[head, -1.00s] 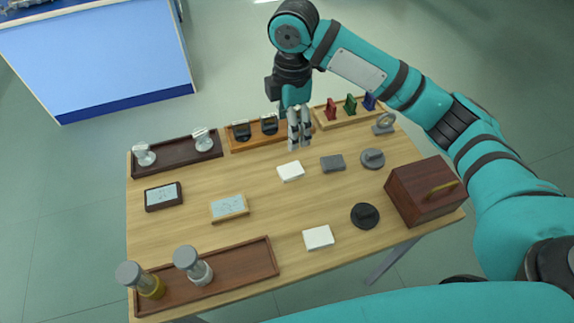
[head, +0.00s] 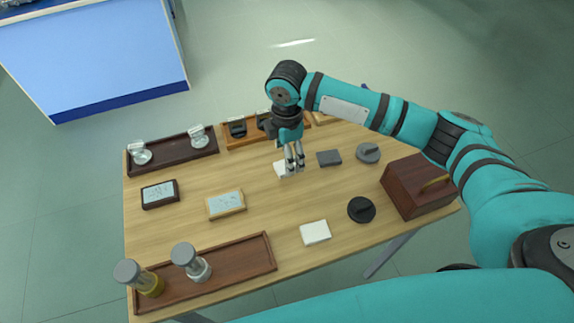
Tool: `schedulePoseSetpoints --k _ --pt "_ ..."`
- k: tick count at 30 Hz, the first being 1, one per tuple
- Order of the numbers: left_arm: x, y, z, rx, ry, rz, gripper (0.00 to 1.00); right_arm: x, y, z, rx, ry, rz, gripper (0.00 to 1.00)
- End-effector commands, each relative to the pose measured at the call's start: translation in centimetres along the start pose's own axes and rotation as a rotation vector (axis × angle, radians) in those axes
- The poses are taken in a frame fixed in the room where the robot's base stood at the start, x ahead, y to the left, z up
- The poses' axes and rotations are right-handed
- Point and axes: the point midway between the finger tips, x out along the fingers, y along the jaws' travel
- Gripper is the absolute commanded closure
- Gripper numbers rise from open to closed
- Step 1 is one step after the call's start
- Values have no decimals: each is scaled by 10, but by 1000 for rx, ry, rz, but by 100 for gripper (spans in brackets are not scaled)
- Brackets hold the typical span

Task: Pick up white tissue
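Two flat white pieces that look like white tissue lie on the wooden table. One white tissue (head: 282,170) lies near the table's middle, and a second white piece (head: 315,232) lies nearer the front edge. My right gripper (head: 295,166) points down right over the middle one and hides part of it. Its two fingers stand a little apart, with their tips at or just above the white surface; whether they touch it I cannot tell. My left gripper is not in view.
A grey block (head: 329,158) lies close to the right of the gripper, with a round grey piece (head: 368,153) beyond it. A black knobbed disc (head: 361,210) and a brown box (head: 418,186) stand at the right. Two framed plates and a brown tray (head: 236,262) are at the left.

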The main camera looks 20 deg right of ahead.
Motion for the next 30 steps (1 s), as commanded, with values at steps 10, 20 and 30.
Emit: schedulePoseSetpoints --k 10,20,30 --pt "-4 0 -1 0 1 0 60 39 1 -3 0 -1 0 29" --pt "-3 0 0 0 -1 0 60 40 1 -3 -1 -1 1 46" --pt "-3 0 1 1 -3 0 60 39 1 -3 0 0 1 74"
